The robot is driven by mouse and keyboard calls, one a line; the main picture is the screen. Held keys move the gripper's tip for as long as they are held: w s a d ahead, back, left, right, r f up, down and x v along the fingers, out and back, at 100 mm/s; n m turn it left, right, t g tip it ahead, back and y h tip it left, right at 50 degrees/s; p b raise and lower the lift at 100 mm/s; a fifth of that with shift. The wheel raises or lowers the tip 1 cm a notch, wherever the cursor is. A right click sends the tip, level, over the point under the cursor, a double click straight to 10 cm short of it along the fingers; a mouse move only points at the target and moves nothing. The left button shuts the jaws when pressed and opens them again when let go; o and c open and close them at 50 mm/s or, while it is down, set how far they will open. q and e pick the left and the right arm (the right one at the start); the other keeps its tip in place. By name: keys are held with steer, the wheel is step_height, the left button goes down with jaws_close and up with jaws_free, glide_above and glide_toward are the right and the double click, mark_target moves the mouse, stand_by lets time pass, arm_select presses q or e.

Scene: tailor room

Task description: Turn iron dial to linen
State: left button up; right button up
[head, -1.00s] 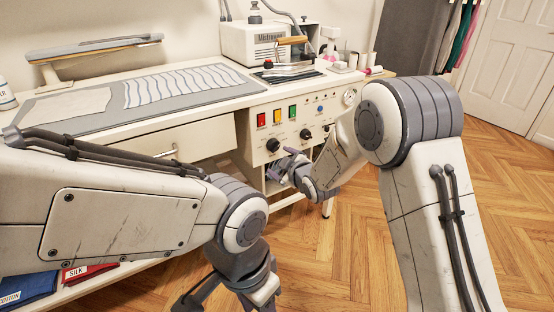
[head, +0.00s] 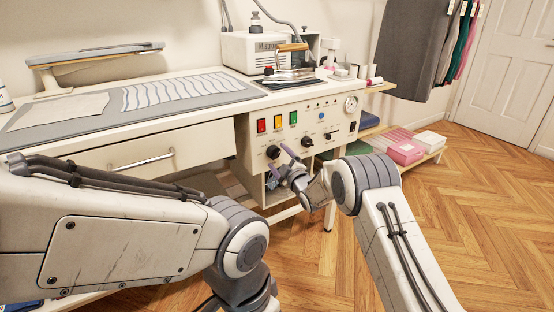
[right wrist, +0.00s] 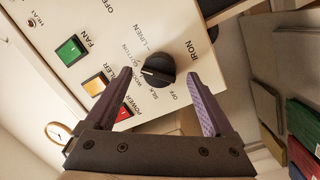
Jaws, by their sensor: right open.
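The iron dial (right wrist: 158,70) is a round black knob on the white control panel, beside the word IRON. OFF, SILK, COTTON and LINEN are printed around it; its pale mark points left in the right wrist view, roughly toward the wool and cotton side. In the head view the dial (head: 273,152) sits below the red button. My right gripper (right wrist: 162,84) is open, its two purple fingers on either side of the dial; contact cannot be told. It also shows in the head view (head: 282,164). My left arm's fingers are out of frame.
The red (head: 262,125), yellow (head: 278,122) and green (head: 293,117) buttons sit above the dial. A second black knob (head: 307,141) and a gauge (head: 351,103) are to its right. The iron (head: 293,65) stands on the tabletop. A drawer (head: 150,152) is left of the panel.

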steer(key=shift+x, duration=0.85)
steer(key=c, duration=1.3)
steer(key=shift+m, duration=0.3)
steer(key=m+p, duration=0.1)
steer(key=m, duration=0.3)
steer(key=shift+g, duration=0.3)
steer(key=shift+s+m+g+p, duration=0.1)
steer(key=shift+m+g+p, duration=0.3)
steer(key=shift+m+p, duration=1.1)
steer(key=shift+f+m+b, duration=0.1)
steer(key=shift+m+b, duration=0.25)
steer(key=shift+m, duration=0.25)
